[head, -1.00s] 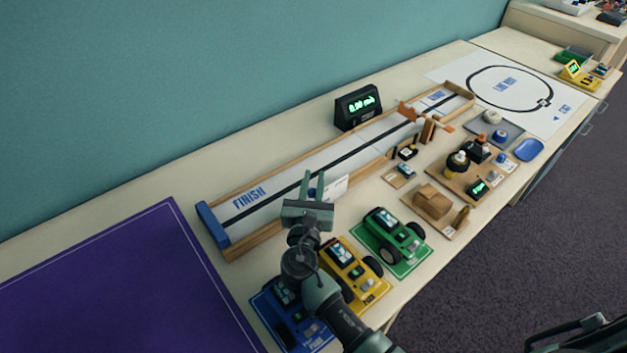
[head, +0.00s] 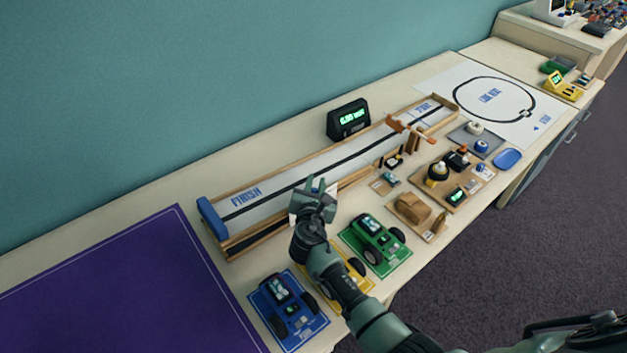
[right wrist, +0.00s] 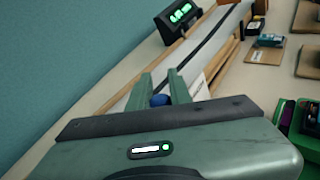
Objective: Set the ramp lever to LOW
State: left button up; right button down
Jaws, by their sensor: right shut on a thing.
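The long track (head: 300,183) runs along the table by the wall, with FINISH printed at its near end and a blue end block (head: 210,218). My right gripper (head: 318,188) is at the track's front side, about a third of the way along. In the right wrist view my right gripper (right wrist: 162,92) is shut on a round blue knob (right wrist: 160,100), which I take as the ramp lever's knob. The lever's shaft and setting are hidden. My left gripper is not in view.
Blue (head: 285,300), yellow (head: 356,272) and green (head: 374,240) model cars stand in front of the track, close below my right arm. A lit black display (head: 348,119) stands behind it. A purple mat (head: 110,280) lies at the left. Small boards fill the right.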

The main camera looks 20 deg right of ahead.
jog(key=shift+w+d+m+g+y+p, duration=0.3)
jog(key=shift+d+p, duration=0.4)
jog(key=shift+p, duration=0.3)
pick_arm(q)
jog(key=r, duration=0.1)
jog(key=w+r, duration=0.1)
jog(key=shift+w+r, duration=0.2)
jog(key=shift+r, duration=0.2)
pick_arm(e)
jog(key=shift+f, duration=0.1)
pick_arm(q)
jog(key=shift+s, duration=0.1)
pick_arm(e)
jog(key=shift+s, duration=0.1)
jog(key=c, duration=1.3)
grip_release()
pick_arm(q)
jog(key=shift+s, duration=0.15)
